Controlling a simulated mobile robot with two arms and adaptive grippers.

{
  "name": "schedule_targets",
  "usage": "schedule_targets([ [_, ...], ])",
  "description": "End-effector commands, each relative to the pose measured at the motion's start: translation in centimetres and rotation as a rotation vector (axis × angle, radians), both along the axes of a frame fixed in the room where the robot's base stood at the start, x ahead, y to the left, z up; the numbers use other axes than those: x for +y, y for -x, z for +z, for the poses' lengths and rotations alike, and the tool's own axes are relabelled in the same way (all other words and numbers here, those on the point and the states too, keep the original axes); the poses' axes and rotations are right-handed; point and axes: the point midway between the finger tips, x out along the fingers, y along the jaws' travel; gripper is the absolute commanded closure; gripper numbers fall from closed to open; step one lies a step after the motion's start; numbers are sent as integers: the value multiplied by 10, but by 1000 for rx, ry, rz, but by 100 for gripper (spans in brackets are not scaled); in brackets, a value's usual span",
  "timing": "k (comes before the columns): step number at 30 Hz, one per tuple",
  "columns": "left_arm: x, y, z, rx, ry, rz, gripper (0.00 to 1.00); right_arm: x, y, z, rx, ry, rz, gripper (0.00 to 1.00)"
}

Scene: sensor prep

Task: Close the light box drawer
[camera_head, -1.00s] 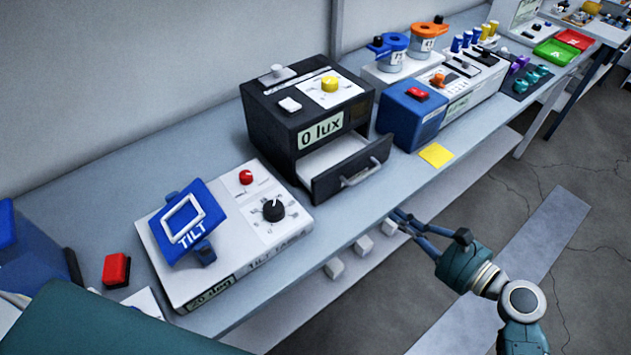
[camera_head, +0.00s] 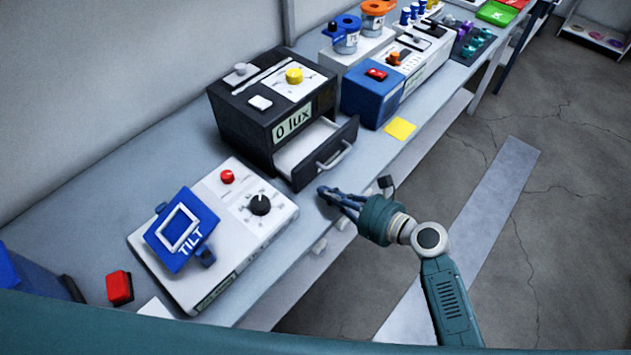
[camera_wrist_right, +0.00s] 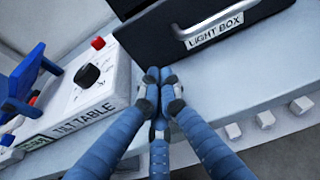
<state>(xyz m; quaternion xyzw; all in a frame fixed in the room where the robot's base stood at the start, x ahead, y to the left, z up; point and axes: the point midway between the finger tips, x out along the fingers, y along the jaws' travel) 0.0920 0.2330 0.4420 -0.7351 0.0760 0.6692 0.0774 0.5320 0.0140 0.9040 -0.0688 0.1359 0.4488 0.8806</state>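The light box (camera_head: 250,128) is black, with a "0 lux" display, and stands on the bench. Its drawer (camera_head: 325,165) is pulled partly out, showing a white, empty-looking inside. The drawer's dark front, with its silver handle and a "LIGHT BOX" label (camera_wrist_right: 215,31), fills the top of the right wrist view. My right gripper (camera_head: 326,192) is at the bench's front edge, just in front of the drawer and below its handle. In the right wrist view its fingertips (camera_wrist_right: 161,84) are together with nothing held between them, a small gap short of the drawer front. My left gripper is out of view.
The white tilt table (camera_head: 225,225) with its blue plate stands left of the gripper. A blue box (camera_head: 372,100) and a yellow note (camera_head: 400,128) are right of the drawer. White cubes (camera_wrist_right: 265,118) sit along the bench's lower front. Open floor lies to the right.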

Motion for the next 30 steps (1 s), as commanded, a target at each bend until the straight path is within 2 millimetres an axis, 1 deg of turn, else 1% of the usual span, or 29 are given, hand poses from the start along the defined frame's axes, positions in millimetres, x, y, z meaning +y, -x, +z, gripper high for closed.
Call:
schedule_targets([
  [1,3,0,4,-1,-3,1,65,8,-6,3,-2,-1,0,100],
  [3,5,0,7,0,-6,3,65,17,-12,3,-2,-1,0,100],
  [9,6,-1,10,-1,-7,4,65,31,-22,1,-2,0,-1,100],
  [21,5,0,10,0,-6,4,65,33,-24,0,-2,1,0,100],
  [23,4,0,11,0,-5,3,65,36,-27,1,-2,-1,-1,100],
  [26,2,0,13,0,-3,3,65,51,-38,2,-2,-3,0,100],
  [30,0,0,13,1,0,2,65,76,-56,1,-2,-4,0,100],
])
